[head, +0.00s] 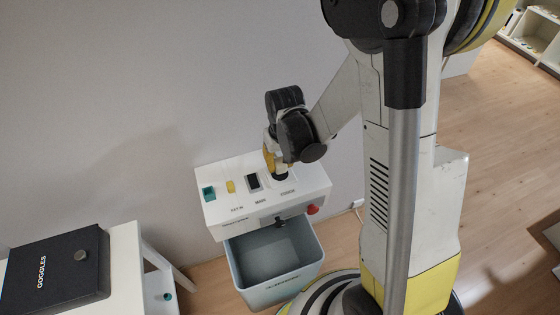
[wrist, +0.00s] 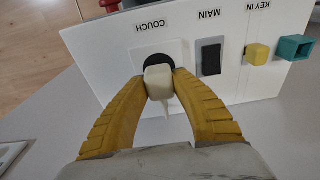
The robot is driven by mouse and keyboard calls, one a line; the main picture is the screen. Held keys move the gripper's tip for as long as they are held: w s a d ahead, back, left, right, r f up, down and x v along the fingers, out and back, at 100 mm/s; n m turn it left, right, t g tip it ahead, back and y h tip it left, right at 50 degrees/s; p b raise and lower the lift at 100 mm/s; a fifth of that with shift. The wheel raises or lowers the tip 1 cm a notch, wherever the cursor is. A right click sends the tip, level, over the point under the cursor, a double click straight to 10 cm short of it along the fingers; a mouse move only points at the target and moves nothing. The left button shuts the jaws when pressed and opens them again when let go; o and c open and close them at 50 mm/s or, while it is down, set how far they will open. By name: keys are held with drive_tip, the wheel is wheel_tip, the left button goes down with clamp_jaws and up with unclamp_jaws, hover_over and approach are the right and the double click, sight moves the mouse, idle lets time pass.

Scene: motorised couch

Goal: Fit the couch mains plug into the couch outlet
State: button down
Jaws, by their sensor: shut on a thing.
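My gripper (wrist: 160,92) has yellow ridged fingers and is shut on the cream-white couch mains plug (wrist: 159,82). In the wrist view the plug is in front of the dark round couch outlet (wrist: 157,61), below the COUCH label on the white panel. It overlaps the lower part of the outlet; I cannot tell whether its pins are in. In the head view my gripper (head: 270,160) is above the COUCH end of the white control box (head: 220,211).
The panel also carries a black MAIN switch (wrist: 211,57), a yellow key part (wrist: 257,54) and a teal block (wrist: 295,47). A red button (head: 312,209) is on the box's side. A grey bin (head: 282,289) stands below. A GOGGLES case (head: 55,271) lies on a white table at left.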

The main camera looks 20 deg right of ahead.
sight(282, 166)
drive_tip(key=shift+f+b, duration=0.3)
drive_tip(key=shift+f, duration=0.35)
drive_tip(key=shift+f+b, duration=0.6)
drive_tip(key=shift+b, duration=0.45)
idle(1.9)
drive_tip(key=c, duration=1)
unclamp_jaws()
drive_tip(key=shift+c, duration=0.2)
drive_tip(key=r, duration=0.4)
drive_tip(key=s+r, duration=0.1)
drive_tip(key=r, duration=0.7)
drive_tip(key=shift+s, duration=0.25)
